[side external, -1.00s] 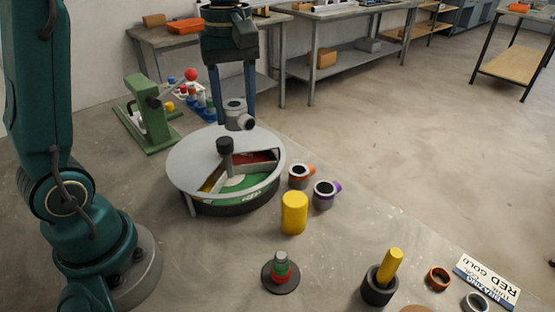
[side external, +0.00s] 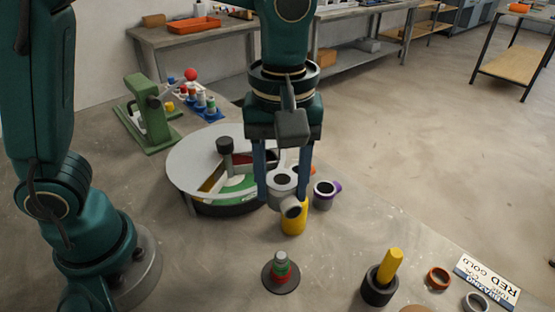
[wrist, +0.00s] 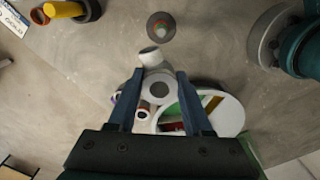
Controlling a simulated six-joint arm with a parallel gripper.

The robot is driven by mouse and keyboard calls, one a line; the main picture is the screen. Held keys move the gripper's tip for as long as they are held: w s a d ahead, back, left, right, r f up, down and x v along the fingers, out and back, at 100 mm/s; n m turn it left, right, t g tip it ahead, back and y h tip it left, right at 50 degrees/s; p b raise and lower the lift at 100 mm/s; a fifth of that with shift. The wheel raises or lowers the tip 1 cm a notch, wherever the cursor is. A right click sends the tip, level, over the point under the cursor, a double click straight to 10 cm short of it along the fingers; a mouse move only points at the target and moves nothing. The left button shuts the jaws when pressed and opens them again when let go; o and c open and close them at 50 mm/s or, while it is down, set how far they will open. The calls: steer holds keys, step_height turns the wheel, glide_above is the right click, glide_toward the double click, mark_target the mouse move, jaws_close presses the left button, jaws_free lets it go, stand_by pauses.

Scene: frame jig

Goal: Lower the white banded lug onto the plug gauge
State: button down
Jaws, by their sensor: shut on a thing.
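My gripper (side external: 283,190) is shut on a pale grey-white lug (side external: 282,181), a ring with a short side tube pointing down and toward the camera. The lug is held in the air, in front of the turntable and over the yellow cylinder in the side view. In the wrist view the lug (wrist: 159,88) sits between the fingers, its bore facing the camera. The plug gauge (side external: 281,272), a stepped post with grey, green and red bands on a dark round base, stands upright and apart from the lug. It also shows in the wrist view (wrist: 161,27), beyond the lug's side tube.
A round turntable (side external: 183,167) with a dark knob stands behind. A yellow cylinder (side external: 293,222) and a purple-banded lug (side external: 324,194) stand near the gripper. A dark cup (side external: 376,290) holding a yellow rod is right of the gauge. The floor around the gauge is clear.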

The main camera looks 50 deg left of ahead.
steer(key=s+d+m, duration=0.2)
steer(key=s+d, duration=0.1)
glide_above(281, 258)
steer(key=shift+f, duration=2.75)
steer(key=shift+f, duration=0.1)
steer(key=shift+f, duration=0.75)
steer(key=shift+f, duration=0.4)
steer(key=shift+f, duration=0.35)
steer(key=shift+c, duration=0.4)
jaws_free()
